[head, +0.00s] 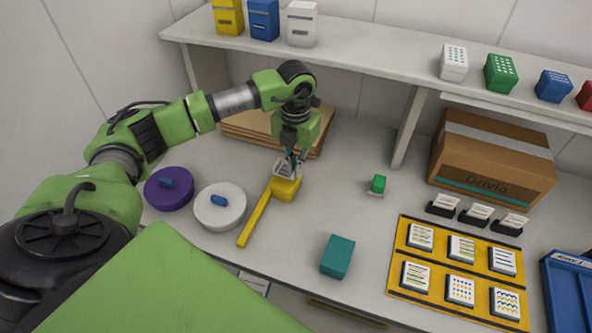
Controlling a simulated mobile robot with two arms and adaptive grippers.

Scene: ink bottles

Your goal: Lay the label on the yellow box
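My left gripper (290,160) points down over a small yellow block (286,189) on the table. A small grey-white piece (286,170) with dark marks sits at its fingertips, against the top of the block. I cannot tell whether the fingers grip it or whether it is a label. A long yellow bar (255,218) runs from the block toward the front. Another yellow box (228,17) stands on the shelf at the upper left. Several small printed cards (443,204) stand in black holders at the right. My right gripper is out of view.
Purple (168,188) and white (220,207) round containers stand at left. Brown boards (240,125) lie behind the gripper. A teal block (338,257), a green item (378,185), an orange mat (405,230) with printed tiles, a carton (490,160) and a blue tray (562,265) occupy the right.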

